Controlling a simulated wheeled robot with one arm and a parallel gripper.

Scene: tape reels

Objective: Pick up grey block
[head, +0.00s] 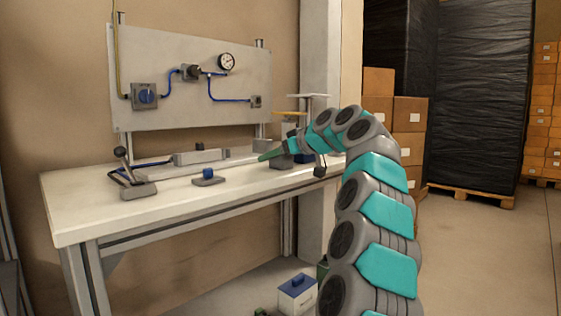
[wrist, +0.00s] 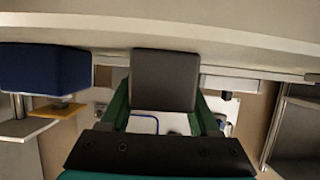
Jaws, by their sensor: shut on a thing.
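The grey block (wrist: 165,80) is dark and square-faced in the wrist view, between the two green fingers of my gripper (wrist: 163,100). The fingers are shut on its sides. In the head view my gripper (head: 272,156) is over the right part of the workbench, with the grey block (head: 282,163) partly hidden beneath a green finger. I cannot tell whether the block touches the bench top or is just above it.
A dark blue block (wrist: 45,70) is close beside the grey block in the wrist view. The workbench (head: 110,215) also carries a lever device (head: 137,188), a small blue-topped piece (head: 208,177) and a grey bar fixture (head: 200,156). The front bench top is mostly clear.

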